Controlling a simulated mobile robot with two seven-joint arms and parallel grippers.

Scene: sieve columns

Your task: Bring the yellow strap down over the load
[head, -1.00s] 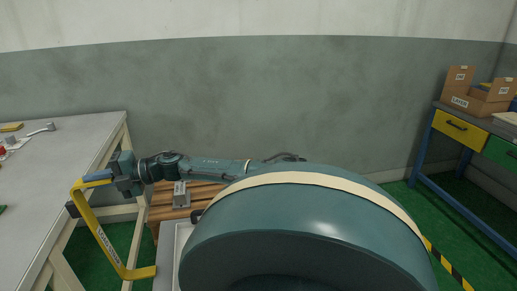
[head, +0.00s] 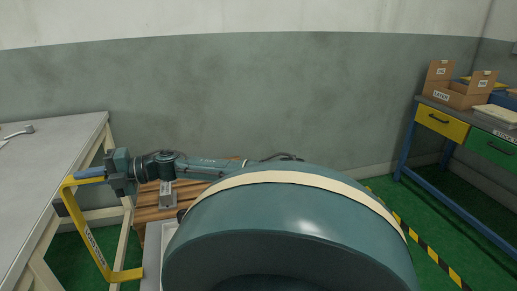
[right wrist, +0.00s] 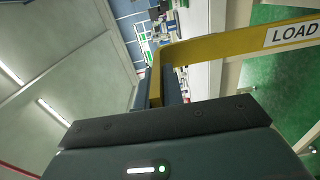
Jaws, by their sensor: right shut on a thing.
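In the right wrist view, the strap (right wrist: 215,45) runs off to the right from between the fingers (right wrist: 165,88), with a label reading "LOAD". A small grey block (head: 167,196) sits on wooden slats; I cannot tell whether it is the load. My left gripper is out of view.
A grey-topped table (head: 45,160) stands at the left, close to the strap. Wooden slats (head: 150,210) lie behind the white frame. At the right, a blue-legged bench (head: 465,112) carries cardboard boxes. Yellow-black floor tape (head: 430,250) crosses the green floor.

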